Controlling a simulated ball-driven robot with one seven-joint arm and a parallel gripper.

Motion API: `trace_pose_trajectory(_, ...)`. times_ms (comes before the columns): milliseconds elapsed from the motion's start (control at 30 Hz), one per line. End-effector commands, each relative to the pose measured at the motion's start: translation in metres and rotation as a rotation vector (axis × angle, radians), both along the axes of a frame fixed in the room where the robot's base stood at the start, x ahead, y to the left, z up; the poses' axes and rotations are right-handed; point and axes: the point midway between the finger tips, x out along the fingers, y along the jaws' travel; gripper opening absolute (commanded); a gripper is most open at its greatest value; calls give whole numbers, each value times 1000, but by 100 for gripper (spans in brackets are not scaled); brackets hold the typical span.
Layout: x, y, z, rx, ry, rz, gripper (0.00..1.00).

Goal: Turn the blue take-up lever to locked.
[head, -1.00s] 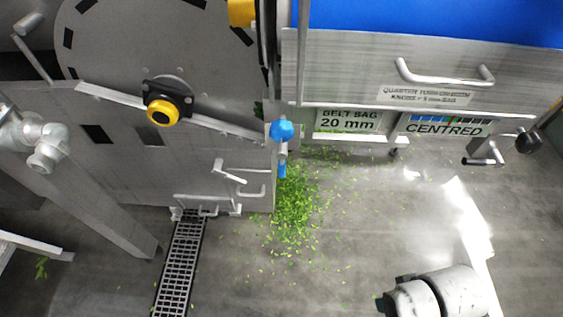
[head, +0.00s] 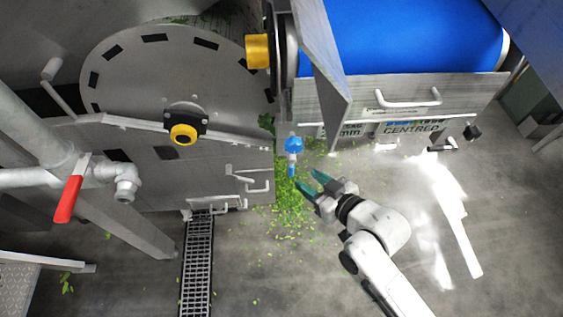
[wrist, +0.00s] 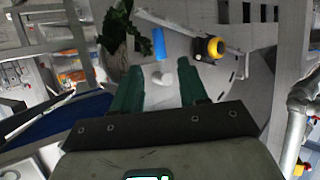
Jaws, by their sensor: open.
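The blue take-up lever (head: 292,168) hangs at the right edge of the grey drum housing, below a round blue cap (head: 294,144). A blue cylinder, likely its grip (wrist: 159,43), shows in the wrist view, beyond my fingertips and near the middle. My gripper (head: 310,184) has green fingers and is open and empty. In the head view it is just right of and below the lever, apart from it. In the wrist view the two fingers of my gripper (wrist: 160,92) stand apart with a pale knob-like piece beyond them. I cannot tell the lever's lock position.
The blue belt (head: 410,38) and its steel side panel stand at upper right. A red-handled valve (head: 70,190) is at left. Chopped greens (head: 290,208) lie on the floor near a drain grate (head: 198,265).

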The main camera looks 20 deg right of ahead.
Motion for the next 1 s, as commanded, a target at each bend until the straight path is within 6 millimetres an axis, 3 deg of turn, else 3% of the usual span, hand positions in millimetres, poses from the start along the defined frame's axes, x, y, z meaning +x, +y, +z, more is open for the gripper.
trace_pose_trajectory(500,75,22,-33,3,1,0,43)
trace_pose_trajectory(700,89,25,-39,0,2,0,43)
trace_pose_trajectory(1000,91,26,-40,0,2,0,43)
